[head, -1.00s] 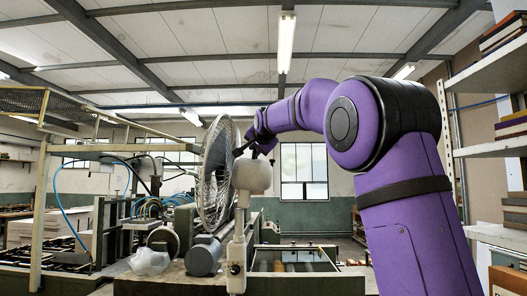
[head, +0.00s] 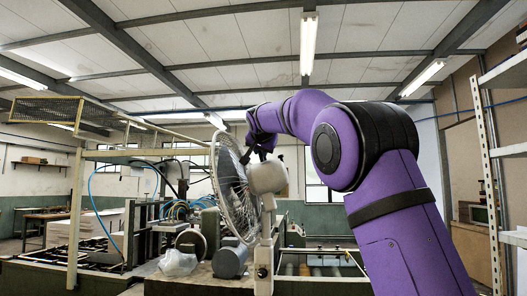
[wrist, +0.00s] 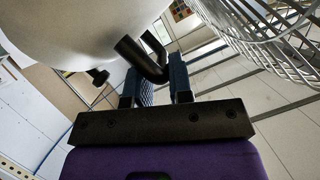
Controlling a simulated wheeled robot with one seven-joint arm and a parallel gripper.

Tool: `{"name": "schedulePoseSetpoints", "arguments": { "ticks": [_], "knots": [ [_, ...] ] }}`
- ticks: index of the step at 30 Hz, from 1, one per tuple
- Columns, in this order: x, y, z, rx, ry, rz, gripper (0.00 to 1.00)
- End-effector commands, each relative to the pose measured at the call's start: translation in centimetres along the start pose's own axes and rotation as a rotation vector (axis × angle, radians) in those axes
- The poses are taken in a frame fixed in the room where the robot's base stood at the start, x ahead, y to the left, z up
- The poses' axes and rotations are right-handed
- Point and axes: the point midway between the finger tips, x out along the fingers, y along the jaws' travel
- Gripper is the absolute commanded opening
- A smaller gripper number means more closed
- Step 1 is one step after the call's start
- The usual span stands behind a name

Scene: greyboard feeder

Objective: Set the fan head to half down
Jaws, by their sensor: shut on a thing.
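My gripper (head: 257,147) is at the top back of the fan head. In the wrist view, the jaws (wrist: 156,88) are shut on a bent black handle (wrist: 140,58) beside the white housing (wrist: 75,30). The grill (wrist: 275,35) shows at upper right. The exact tilt angle cannot be read.
A bench with a grey motor (head: 230,262), a clear plastic bag (head: 178,263) and machinery stands around the fan's base. A wire mesh guard on a frame (head: 45,110) is at left. Metal shelving (head: 487,150) stands at right.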

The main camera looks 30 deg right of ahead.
Motion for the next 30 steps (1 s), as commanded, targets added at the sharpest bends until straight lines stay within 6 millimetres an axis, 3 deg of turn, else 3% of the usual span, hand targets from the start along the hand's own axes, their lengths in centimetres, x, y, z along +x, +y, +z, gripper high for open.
{"name": "schedulePoseSetpoints", "arguments": {
  "ticks": [5,6,8,20,30],
  "knots": [
    [0.1,-0.2,0.3,0.001,-0.007,-0.001,0.00],
    [0.1,-0.2,0.3,0.001,-0.007,-0.001,0.29],
    [0.1,-0.1,0.3,0.001,-0.007,-0.001,0.40],
    [-0.9,-0.1,0.2,0.002,-0.004,-0.002,0.40],
    [-6.9,-0.2,0.1,0.001,-0.004,-0.005,0.40]
  ]
}}
